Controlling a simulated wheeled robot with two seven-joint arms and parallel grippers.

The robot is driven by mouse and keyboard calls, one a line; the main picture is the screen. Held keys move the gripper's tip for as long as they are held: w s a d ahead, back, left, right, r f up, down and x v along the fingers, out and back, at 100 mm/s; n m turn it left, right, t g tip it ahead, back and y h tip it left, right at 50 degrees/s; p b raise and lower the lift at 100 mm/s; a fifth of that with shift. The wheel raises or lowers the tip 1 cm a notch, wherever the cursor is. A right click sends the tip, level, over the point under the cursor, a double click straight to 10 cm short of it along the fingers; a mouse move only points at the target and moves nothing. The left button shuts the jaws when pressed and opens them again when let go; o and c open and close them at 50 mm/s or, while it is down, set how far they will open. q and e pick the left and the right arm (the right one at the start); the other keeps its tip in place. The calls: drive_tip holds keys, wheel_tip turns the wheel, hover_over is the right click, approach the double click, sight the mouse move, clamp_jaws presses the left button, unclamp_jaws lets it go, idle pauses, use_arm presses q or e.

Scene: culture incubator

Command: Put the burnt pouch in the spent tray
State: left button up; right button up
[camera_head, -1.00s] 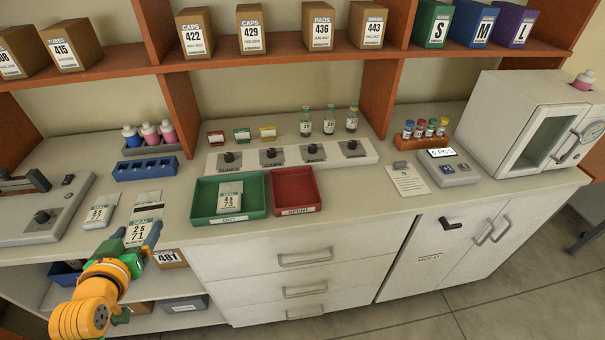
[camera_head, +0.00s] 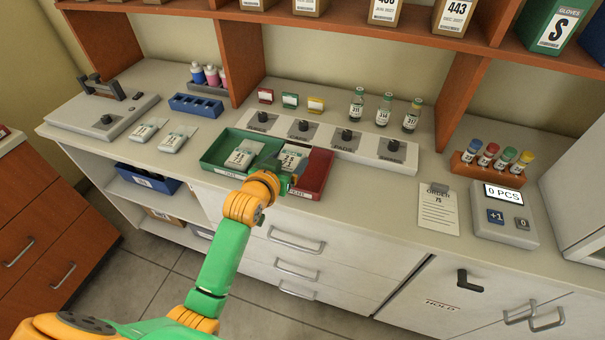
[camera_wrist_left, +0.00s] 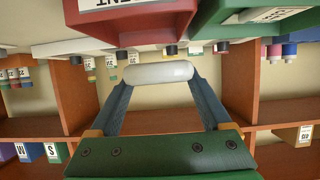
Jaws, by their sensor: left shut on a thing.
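My left gripper (camera_head: 286,172) is shut on a pale labelled pouch (camera_head: 291,155), held above the border between the green and red trays. The pouch also shows edge-on between the fingertips in the left wrist view (camera_wrist_left: 158,73). I cannot make out a burn mark on it. The red spent tray (camera_head: 318,172) is partly hidden by my gripper and the pouch; its visible part looks empty. It also shows at the top of the left wrist view (camera_wrist_left: 130,30). My right gripper is not in view.
The green out tray (camera_head: 214,152) beside the red one holds another pouch (camera_head: 243,154). Two pouches (camera_head: 147,130) (camera_head: 178,138) lie on the counter at left. Behind the trays is a white strip with knobs (camera_head: 262,122). The counter right of the red tray is clear up to the order clipboard (camera_head: 438,208).

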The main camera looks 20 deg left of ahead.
use_arm(q)
hover_over(300, 182)
drive_tip(key=f, duration=0.2)
drive_tip(key=f+b, duration=0.1)
drive_tip(key=f, duration=0.1)
drive_tip(key=shift+d+f, duration=0.2)
drive_tip(key=shift+f, duration=0.05)
drive_tip(key=f, duration=0.2)
drive_tip(key=shift+a+f, duration=0.2)
drive_tip(key=shift+f, duration=0.1)
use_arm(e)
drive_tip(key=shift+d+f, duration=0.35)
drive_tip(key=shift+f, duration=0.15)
use_arm(q)
drive_tip(key=shift+f, duration=0.2)
drive_tip(key=o, duration=1.2)
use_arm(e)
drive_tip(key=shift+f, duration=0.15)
use_arm(q)
drive_tip(key=shift+r, duration=0.1)
